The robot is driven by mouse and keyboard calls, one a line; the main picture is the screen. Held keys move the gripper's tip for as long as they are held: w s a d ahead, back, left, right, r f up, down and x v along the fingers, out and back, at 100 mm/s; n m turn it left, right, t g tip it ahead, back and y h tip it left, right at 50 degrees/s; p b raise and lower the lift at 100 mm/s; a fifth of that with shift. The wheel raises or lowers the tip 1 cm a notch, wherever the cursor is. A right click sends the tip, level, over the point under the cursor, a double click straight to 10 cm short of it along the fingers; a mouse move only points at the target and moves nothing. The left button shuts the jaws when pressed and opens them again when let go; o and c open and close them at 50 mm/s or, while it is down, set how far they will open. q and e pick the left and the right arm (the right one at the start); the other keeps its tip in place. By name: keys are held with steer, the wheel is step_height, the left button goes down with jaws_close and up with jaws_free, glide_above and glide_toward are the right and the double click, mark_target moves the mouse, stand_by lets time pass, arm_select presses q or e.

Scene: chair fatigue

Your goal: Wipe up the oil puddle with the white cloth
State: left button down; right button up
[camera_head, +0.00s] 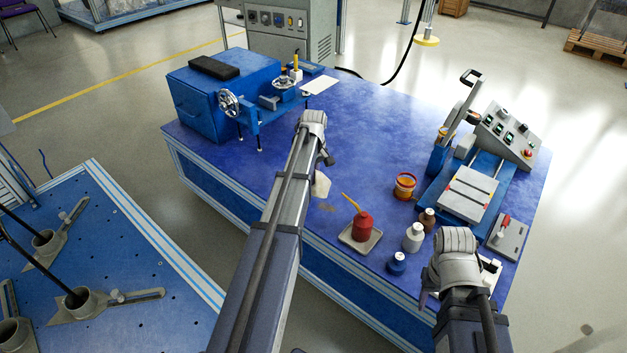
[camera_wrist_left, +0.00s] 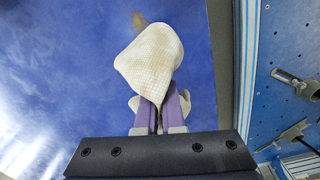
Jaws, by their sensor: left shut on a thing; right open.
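The white cloth (camera_wrist_left: 150,55) hangs bunched from the purple fingers of my left gripper (camera_wrist_left: 158,112), which is shut on it. In the head view the cloth (camera_head: 321,185) shows beside my left arm, above the blue bench top. The oil puddle (camera_head: 328,208) is a small brownish patch on the bench near its front edge. It also shows in the left wrist view (camera_wrist_left: 138,19), just beyond the cloth. I cannot tell whether the cloth touches the bench. My right gripper is open at the lower right of the head view, its fingers mostly hidden by the arm.
A red oil can (camera_head: 362,226) stands on a small tray right of the puddle. Bottles (camera_head: 413,237) and an orange tin (camera_head: 404,186) stand further right. A blue machine (camera_head: 205,105) is at the back left, a test rig (camera_head: 468,194) at the right. The bench middle is clear.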

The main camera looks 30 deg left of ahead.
arm_select(q)
steer(key=b, duration=0.5)
glide_above(314, 203)
step_height(314, 203, down, 6)
steer(key=shift+r, duration=0.1)
jaws_free()
stand_by(0.4)
steer(key=shift+f+b, duration=1.1)
steer(key=shift+f, duration=0.1)
jaws_close()
steer(key=shift+r, duration=0.1)
stand_by(0.7)
